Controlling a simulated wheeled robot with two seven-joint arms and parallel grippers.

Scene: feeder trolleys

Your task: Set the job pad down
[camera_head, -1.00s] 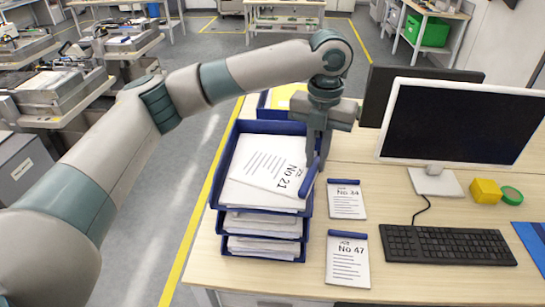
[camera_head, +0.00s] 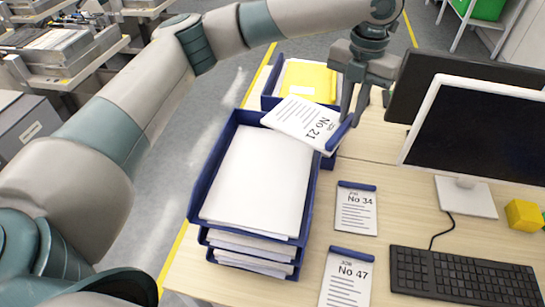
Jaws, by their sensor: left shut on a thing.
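The job pad No 21 (camera_head: 300,119), white with a blue top binding, is held at its bound edge by my left gripper (camera_head: 350,112). The gripper is shut on it. The pad lies over the far end of the front blue letter tray stack (camera_head: 199,195) and the near side of the rear blue tray (camera_head: 268,100). I cannot tell whether it touches either. Pad No 34 (camera_head: 356,210) and pad No 47 (camera_head: 346,280) lie on the desk, right of the stack. My right gripper is not in view.
White paper (camera_head: 257,175) fills the top front tray. Yellow paper (camera_head: 309,80) lies in the rear tray. A monitor (camera_head: 480,135), keyboard (camera_head: 462,278) and yellow block (camera_head: 523,215) stand to the right. Bare desk (camera_head: 400,205) shows between the pads and monitor.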

